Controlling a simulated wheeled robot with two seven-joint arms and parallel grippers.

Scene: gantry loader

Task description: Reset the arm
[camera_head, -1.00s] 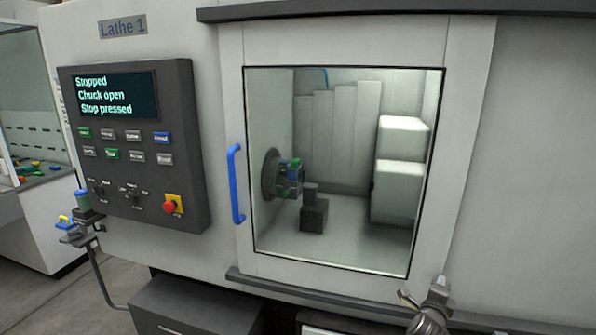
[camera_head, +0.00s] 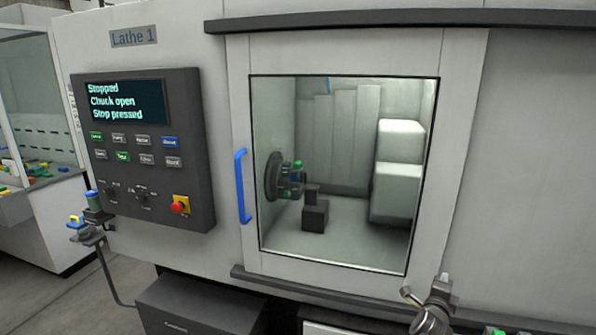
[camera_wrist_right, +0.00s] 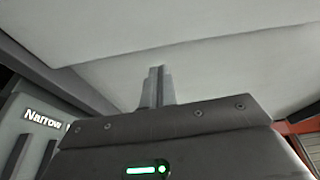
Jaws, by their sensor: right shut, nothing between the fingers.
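My right gripper (camera_wrist_right: 157,75) shows in the right wrist view with its two fingers together and nothing between them. A pale grey surface fills the view beyond the fingertips; I cannot tell how far off it is. In the head view a metal part of my right arm (camera_head: 433,308) shows low at the right, in front of the lathe below its door. My left gripper is not in view.
Lathe 1 (camera_head: 480,200) fills the head view, its windowed door with blue handle (camera_head: 242,186) apparently shut. The control panel (camera_head: 187,110) reads Stopped, Chuck open, Stop pressed. A small stand (camera_head: 88,238) with coloured items is at the left. Dark drawers (camera_head: 200,300) lie below.

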